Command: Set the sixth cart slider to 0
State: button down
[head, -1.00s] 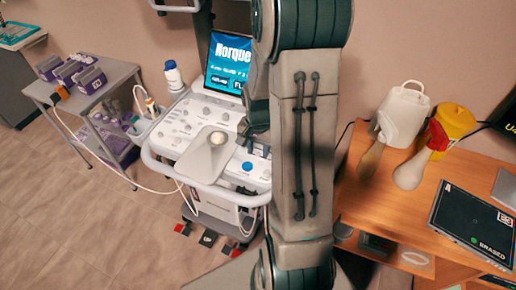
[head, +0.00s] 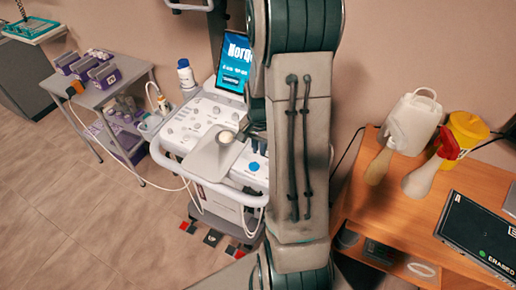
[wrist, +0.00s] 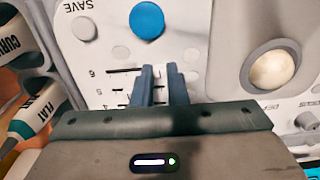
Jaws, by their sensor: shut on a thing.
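The cart (head: 183,148) stands left of my arm in the head view, with its control panel of knobs and a lit screen (head: 233,66). In the wrist view the panel's slider slots (wrist: 122,71) lie in numbered rows, with a "6" at the left of the top row. My gripper (wrist: 159,70) has its two blue fingers over the right part of these rows, tips at the row marked 6. It is shut on the sixth slider's knob, which is mostly hidden between the fingers. My arm hides the gripper in the head view.
A blue button (wrist: 147,20) and a grey knob (wrist: 84,28) lie just beyond the fingertips. An orange table (head: 400,215) holding several containers stands right of my arm.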

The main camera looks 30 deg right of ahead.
jog(key=c, duration=1.4)
grip_release()
jog(key=shift+w+a, duration=0.2)
jog(key=shift+c, duration=0.2)
jog(key=shift+d+r, duration=0.1)
jog(key=shift+r, duration=0.25)
notch_tip(320, 180, up, 13)
jog(key=shift+r+b, duration=0.15)
jog(key=shift+b, duration=0.15)
jog(key=s+a+r+n+t, duration=0.3)
jog(key=s+a+n, duration=0.8)
jog(key=s+a, duration=0.3)
jog(key=shift+a+r, duration=0.25)
jog(key=shift+r, duration=0.15)
